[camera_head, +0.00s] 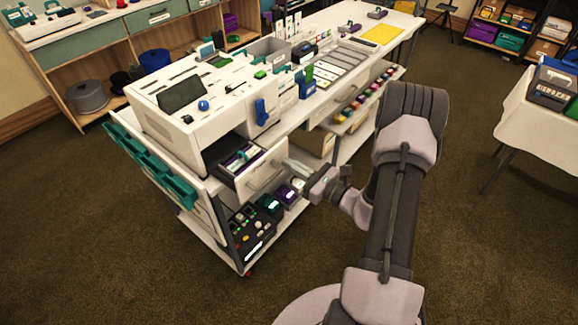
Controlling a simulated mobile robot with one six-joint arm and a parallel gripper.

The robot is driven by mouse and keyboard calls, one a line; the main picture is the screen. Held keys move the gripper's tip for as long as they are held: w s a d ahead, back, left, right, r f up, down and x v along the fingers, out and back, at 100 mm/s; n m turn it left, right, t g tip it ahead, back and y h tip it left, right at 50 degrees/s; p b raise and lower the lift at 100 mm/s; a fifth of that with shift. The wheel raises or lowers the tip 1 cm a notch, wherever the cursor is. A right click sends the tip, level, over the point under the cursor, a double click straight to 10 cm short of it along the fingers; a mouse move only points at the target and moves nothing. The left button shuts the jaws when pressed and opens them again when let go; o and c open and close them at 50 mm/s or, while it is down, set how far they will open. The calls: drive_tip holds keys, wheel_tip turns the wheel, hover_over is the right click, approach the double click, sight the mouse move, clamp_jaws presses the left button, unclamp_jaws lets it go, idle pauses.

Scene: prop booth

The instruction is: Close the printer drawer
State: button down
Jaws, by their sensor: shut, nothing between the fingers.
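The white printer (205,92) stands on the near left end of the white cart, with a dark screen and a blue knob on top. Below it a drawer (264,176) is pulled out toward the lower right. Its pale front faces my arm, and dark contents with purple and white pieces show inside. My gripper (290,165) is shut and empty, close to the right end of the drawer front. I cannot tell whether the fingertips touch it.
Green bins (150,165) hang on the cart's left side. Dark boxes (252,232) sit on the lower shelf under the drawer. A white-covered table (535,120) stands at right. Brown carpet is clear around the cart.

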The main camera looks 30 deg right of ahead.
sight(252, 142)
drive_tip(key=shift+w+a, duration=0.15)
drive_tip(key=shift+w, duration=0.35)
drive_tip(key=x, duration=1.4)
drive_tip(key=shift+w+a, duration=0.15)
drive_tip(key=shift+w, duration=0.15)
drive_tip(key=shift+r, duration=0.15)
drive_tip(key=shift+w+r, duration=0.1)
